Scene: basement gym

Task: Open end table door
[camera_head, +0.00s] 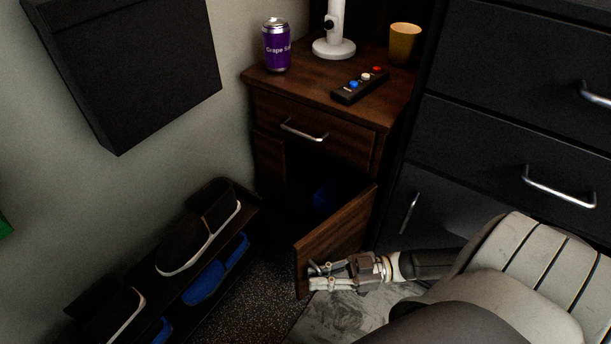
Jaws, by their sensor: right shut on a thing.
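The wooden end table (277,108) stands in the corner, with a drawer that has a silver handle (303,131). Below the drawer its door (341,231) is swung outward to the front, and the dark inside shows with something blue in it. My right gripper (318,275) is at the free edge of the door, shut on the door's handle (314,268), which the fingers partly hide. My left gripper is not in view.
On the table top are a purple can (277,46), a white stand (334,46), a remote (360,85) and a yellow cup (404,43). A black cabinet (487,130) stands close on the right. A low shoe rack (171,269) lies along the left wall.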

